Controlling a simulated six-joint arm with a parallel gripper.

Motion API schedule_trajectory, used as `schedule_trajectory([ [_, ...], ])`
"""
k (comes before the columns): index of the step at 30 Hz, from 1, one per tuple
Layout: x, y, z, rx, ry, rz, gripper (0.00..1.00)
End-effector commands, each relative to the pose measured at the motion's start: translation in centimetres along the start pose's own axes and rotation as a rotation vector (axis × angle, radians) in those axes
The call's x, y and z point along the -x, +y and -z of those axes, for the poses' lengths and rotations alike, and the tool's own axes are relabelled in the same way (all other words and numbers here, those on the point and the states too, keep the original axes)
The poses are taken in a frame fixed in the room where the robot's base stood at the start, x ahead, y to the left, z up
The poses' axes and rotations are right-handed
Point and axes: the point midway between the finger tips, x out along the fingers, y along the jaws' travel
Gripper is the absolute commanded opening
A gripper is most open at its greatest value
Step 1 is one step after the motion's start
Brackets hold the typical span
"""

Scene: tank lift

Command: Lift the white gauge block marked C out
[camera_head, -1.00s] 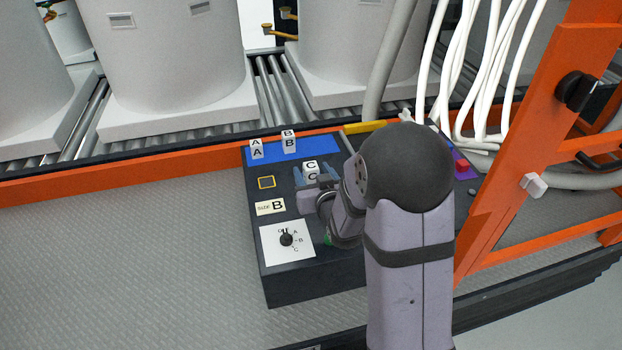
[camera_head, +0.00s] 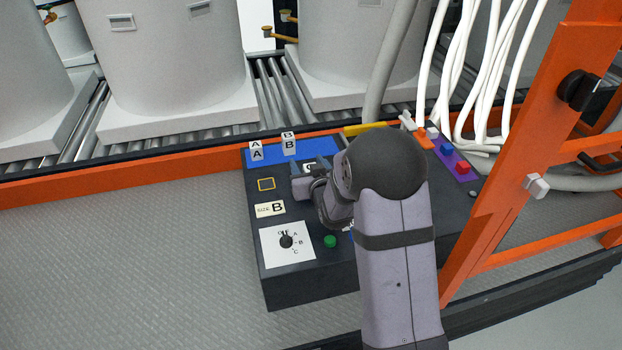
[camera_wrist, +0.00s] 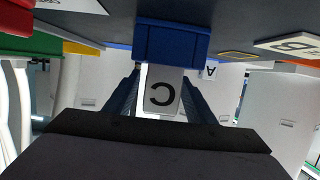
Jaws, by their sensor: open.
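The white block marked C (camera_head: 310,167) is on the dark control box, its front mostly hidden by my gripper. In the wrist view the block (camera_wrist: 163,95) shows its C upside down. It stands between my two blue fingers, against a blue piece (camera_wrist: 170,42) at its lower end. My gripper (camera_wrist: 163,78) is open, with one finger on each side of the block. I cannot tell whether the fingers touch it. The white blocks marked A (camera_head: 256,152) and B (camera_head: 289,145) stand on the blue strip (camera_head: 323,144) at the back of the box.
The box top (camera_head: 280,278) carries a yellow-edged square (camera_head: 266,184), a SIZE B label (camera_head: 270,208), a dial plate (camera_head: 272,256) and a green button (camera_head: 330,241). A purple panel (camera_head: 462,177) lies to the right. An orange frame (camera_head: 520,150) and white hoses stand beyond it.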

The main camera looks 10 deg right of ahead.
Motion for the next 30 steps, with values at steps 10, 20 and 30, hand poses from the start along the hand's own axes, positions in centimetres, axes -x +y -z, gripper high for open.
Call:
schedule_trajectory([
  [10, 0.0, 0.0, 0.0, 0.0, 0.0, 0.0, 0.09],
  [20, 0.1, 0.0, 0.3, 0.0, 0.002, 0.0, 0.01],
  [30, 1.3, 0.0, 4.3, 0.001, 0.006, 0.0, 0.01],
])
